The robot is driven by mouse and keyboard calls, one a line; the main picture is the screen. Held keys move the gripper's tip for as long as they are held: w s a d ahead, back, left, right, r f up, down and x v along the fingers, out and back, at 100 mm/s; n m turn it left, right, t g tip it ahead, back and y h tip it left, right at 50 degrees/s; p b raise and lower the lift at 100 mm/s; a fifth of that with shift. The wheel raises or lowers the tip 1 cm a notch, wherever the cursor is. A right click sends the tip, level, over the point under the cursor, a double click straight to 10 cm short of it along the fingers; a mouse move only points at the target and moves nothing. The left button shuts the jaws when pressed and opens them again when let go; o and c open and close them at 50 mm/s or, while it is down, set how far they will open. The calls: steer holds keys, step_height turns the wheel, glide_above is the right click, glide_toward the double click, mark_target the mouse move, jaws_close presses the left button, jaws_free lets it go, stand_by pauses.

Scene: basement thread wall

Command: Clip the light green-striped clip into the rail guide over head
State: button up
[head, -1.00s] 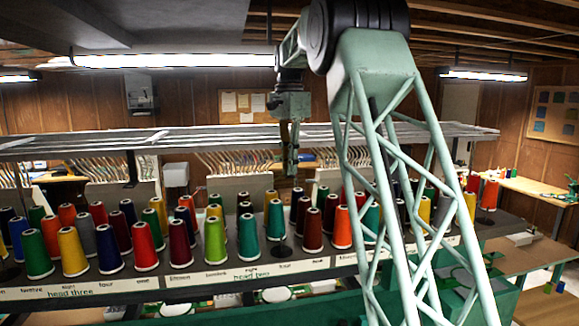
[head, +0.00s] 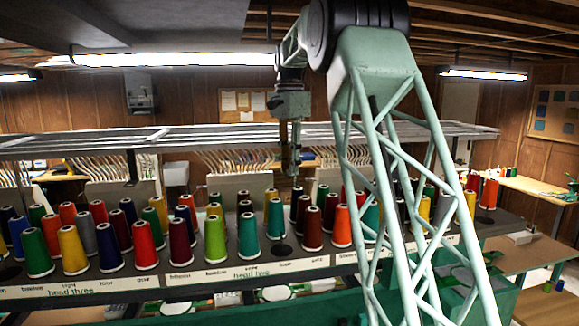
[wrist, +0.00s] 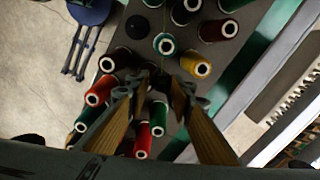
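My gripper (head: 290,160) hangs fingers-down in the head view, in front of the overhead rail (head: 90,146) and above the rows of thread cones. In the wrist view my gripper (wrist: 156,92) has its two long fingers apart, with cones showing in the gap and nothing clearly held. A thin pale line, perhaps thread, runs up near a cone beyond the fingertips. I cannot make out the light green-striped clip or the separate rail guide in either view. Labels reading head two (head: 258,274) and head three (head: 84,290) sit on the cone shelf's front edge.
A blue stool (wrist: 88,12) stands on the floor. A side table (head: 535,188) is at the far right.

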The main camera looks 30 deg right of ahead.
steer(key=shift+w+r, duration=0.15)
stand_by(0.4)
steer(key=shift+r, duration=0.75)
step_height(320, 180, up, 10)
steer(key=shift+r, duration=0.15)
stand_by(0.8)
steer(key=s+a+f+n+t+b, duration=0.1)
steer(key=s+a+f+n+b, duration=0.3)
steer(key=s, duration=0.5)
steer(key=s+a+f+n+b, duration=0.2)
steer(key=s+a+f+b, duration=0.2)
steer(key=s+a, duration=0.35)
steer(key=s+a+f+n+t+b, duration=0.1)
steer(key=s+a+f+n+b, duration=0.3)
steer(key=s, duration=0.6)
steer(key=s+a+f+n+b, duration=0.2)
steer(key=s+f+b, duration=0.1)
steer(key=s+f, duration=0.7)
steer(key=s+a+f+n+t+b, duration=0.1)
steer(key=s+a+f+n+b, duration=0.1)
steer(key=s+f, duration=0.8)
steer(key=s+a+f+n+t+b, duration=0.1)
steer(key=s+a+f+b, duration=0.3)
steer(key=s+f, duration=0.6)
steer(key=shift+a+f+n+b, duration=0.15)
steer(key=shift+a+n+b, duration=0.1)
steer(key=shift+n+b, duration=0.5)
